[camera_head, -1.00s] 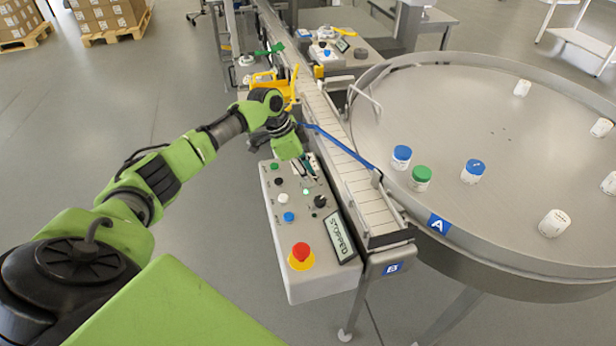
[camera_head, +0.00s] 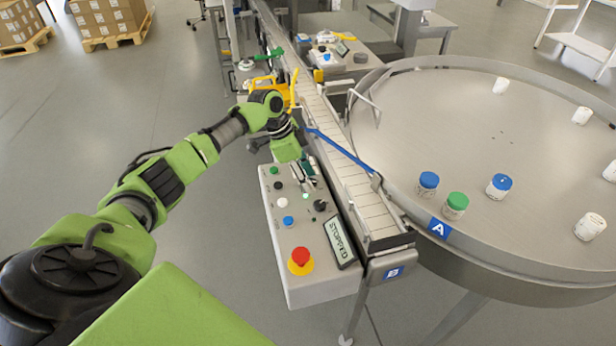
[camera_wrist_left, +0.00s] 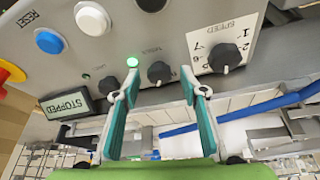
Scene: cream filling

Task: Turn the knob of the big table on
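The big table (camera_head: 560,240) is the round grey table at the right, marked A, with several jars on it. The control panel (camera_head: 280,240) stands left of the conveyor. In the left wrist view a black knob (camera_wrist_left: 160,73) shows between the fingertips of my left gripper (camera_wrist_left: 160,80); its label is too blurred to read. The teal fingers are apart, one on each side of the knob; I cannot tell whether they touch it. In the head view the left gripper (camera_head: 306,182) is over the panel's far part and hides this knob. My right gripper is not in view.
A speed dial knob (camera_wrist_left: 228,57) is right of the fingers, and another black knob (camera_wrist_left: 109,85) is partly behind the left finger. A green lamp (camera_wrist_left: 132,62) is lit. The display (camera_head: 341,241) reads STOPPED. A red emergency button (camera_head: 301,257) is at the panel's near end.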

